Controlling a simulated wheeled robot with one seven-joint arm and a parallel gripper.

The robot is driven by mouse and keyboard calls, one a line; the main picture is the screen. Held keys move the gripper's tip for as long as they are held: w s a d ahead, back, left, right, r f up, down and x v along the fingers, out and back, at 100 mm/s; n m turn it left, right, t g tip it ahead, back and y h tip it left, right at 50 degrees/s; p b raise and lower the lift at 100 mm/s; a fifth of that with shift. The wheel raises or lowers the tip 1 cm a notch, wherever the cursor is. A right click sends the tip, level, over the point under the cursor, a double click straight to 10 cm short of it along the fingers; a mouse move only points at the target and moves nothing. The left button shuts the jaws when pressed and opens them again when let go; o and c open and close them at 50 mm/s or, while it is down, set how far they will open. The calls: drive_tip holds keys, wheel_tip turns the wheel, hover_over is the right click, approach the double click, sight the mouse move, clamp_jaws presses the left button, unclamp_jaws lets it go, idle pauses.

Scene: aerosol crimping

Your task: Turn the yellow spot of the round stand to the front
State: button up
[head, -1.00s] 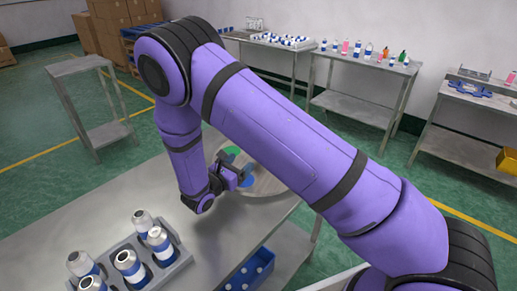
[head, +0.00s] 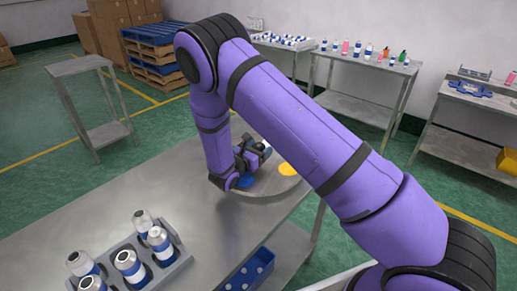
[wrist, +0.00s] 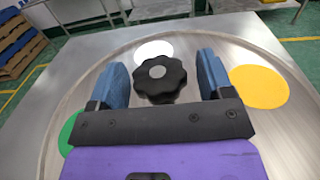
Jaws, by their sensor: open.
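The round stand (head: 262,213) is a flat metal disc on the table, partly hidden by my arm in the head view. Its yellow spot (head: 287,169) is on the right side there; a blue spot (head: 245,182) is at the front left. In the wrist view the yellow spot (wrist: 260,86) is right, a white spot (wrist: 153,49) is at the far side and a green spot (wrist: 68,134) is left. A black lobed knob (wrist: 160,78) stands at the middle. My gripper (wrist: 165,72) is open, with its blue fingers on either side of the knob.
A grey tray (head: 172,268) with several blue-banded cans stands on the table (head: 110,205) at the front left. A blue crate (head: 250,273) is below the table. Other tables stand behind. The tabletop left of the stand is clear.

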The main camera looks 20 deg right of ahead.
drive_tip(key=c, duration=1.3)
drive_tip(key=shift+m+g+h, duration=1)
drive_tip(key=shift+m+g, duration=0.5)
drive_tip(key=shift+g, duration=0.6)
drive_tip(key=o, duration=1.3)
drive_tip(key=shift+a, duration=0.1)
drive_tip(key=v, duration=1)
drive_tip(key=shift+s+a, duration=0.1)
drive_tip(key=shift+a, duration=0.2)
